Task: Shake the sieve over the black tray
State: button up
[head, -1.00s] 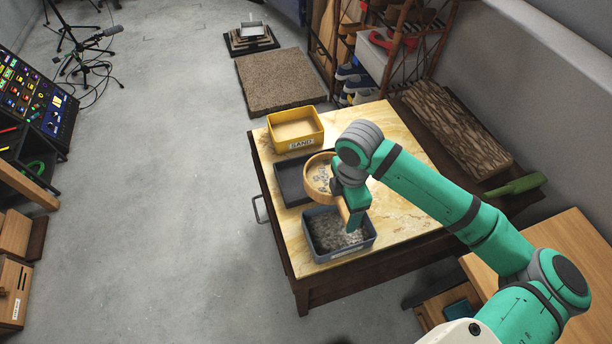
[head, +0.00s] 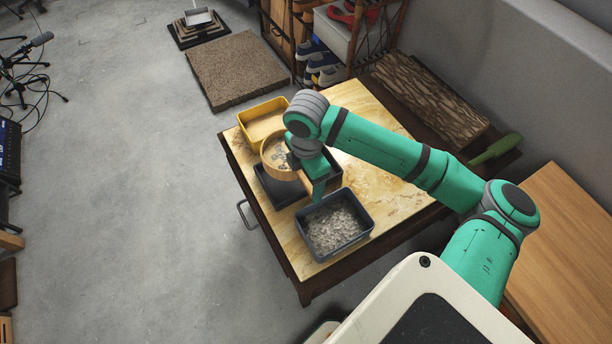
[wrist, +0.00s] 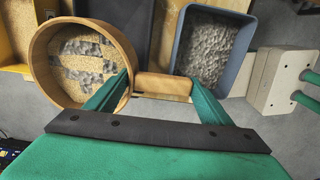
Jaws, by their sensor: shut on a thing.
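The round wooden sieve (head: 272,160) holds sand-coloured grains and grey stones, clearly visible in the wrist view (wrist: 85,62). My gripper (wrist: 160,84) is shut on its wooden handle (wrist: 163,86). The sieve is in the air by the back part of the black tray (head: 277,193), partly covering the tray and the near edge of the yellow sand bin in the head view. My wrist and gripper hide more of the tray. I cannot tell the sieve's exact height.
The yellow bin (head: 262,121) of sand stands behind the black tray. A blue-grey bin (head: 367,222) of grey gravel stands in front of it, close to my gripper. The table's right side (head: 385,190) is clear. A wooden table (head: 565,240) stands at the right.

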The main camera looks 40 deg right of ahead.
jog(key=shift+d+f, duration=0.15)
jog(key=shift+f, duration=2.1)
jog(key=shift+s+d, duration=0.2)
jog(key=shift+d, duration=0.75)
jog(key=shift+s+d, duration=0.25)
jog(key=shift+d, duration=0.75)
jog(key=shift+s+d, duration=0.2)
jog(key=shift+d, duration=0.75)
jog(key=shift+w+a, duration=0.2)
jog(key=shift+a, duration=0.75)
jog(key=shift+w+a, duration=0.25)
jog(key=shift+a, duration=0.75)
jog(key=shift+w+a, duration=0.2)
jog(key=shift+a, duration=0.75)
